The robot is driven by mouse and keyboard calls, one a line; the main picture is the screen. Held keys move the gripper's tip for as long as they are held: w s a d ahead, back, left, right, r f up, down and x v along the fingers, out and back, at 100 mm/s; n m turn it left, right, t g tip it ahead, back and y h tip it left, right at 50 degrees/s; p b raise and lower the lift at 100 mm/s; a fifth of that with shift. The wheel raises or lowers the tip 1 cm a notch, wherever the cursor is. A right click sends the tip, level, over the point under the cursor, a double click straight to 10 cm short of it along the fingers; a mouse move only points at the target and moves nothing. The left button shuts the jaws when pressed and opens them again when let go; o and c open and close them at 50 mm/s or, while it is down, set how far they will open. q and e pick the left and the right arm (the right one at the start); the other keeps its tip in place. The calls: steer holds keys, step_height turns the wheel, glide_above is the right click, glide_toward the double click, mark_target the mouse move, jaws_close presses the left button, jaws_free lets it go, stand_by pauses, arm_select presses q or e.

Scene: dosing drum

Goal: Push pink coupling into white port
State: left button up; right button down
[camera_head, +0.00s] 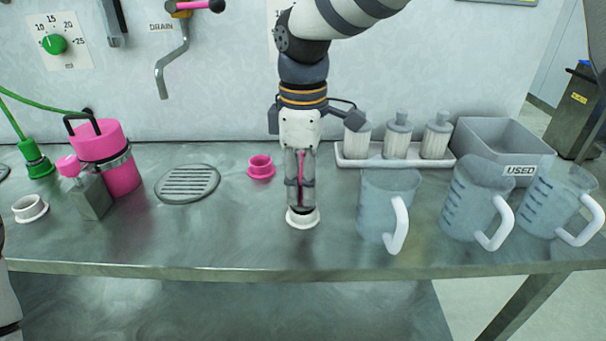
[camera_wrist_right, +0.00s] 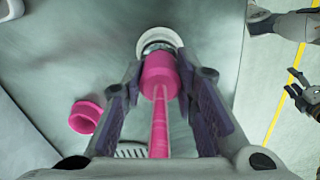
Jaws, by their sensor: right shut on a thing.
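My right gripper (camera_head: 301,190) points straight down and is shut on the pink coupling (camera_wrist_right: 160,75), whose pink stem runs up between the fingers. It also shows in the right wrist view (camera_wrist_right: 160,110). The coupling's metal end meets the white port (camera_head: 302,218), a white ring on the steel bench directly below. In the wrist view the port's rim (camera_wrist_right: 158,33) shows behind the metal end. The coupling looks upright; how deep its end sits in the port is hidden. I cannot make out my left gripper.
A pink port (camera_head: 261,167) stands behind and left of the gripper. Clear jugs (camera_head: 380,205) stand close on the right, before a bottle tray (camera_head: 350,163) and grey bin (camera_head: 500,145). A pink canister (camera_head: 121,175), drain grate (camera_head: 187,184) and another white ring (camera_head: 29,209) are left.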

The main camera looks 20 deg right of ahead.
steer(key=c, duration=1.2)
jaws_free()
steer(key=shift+r, duration=3.45)
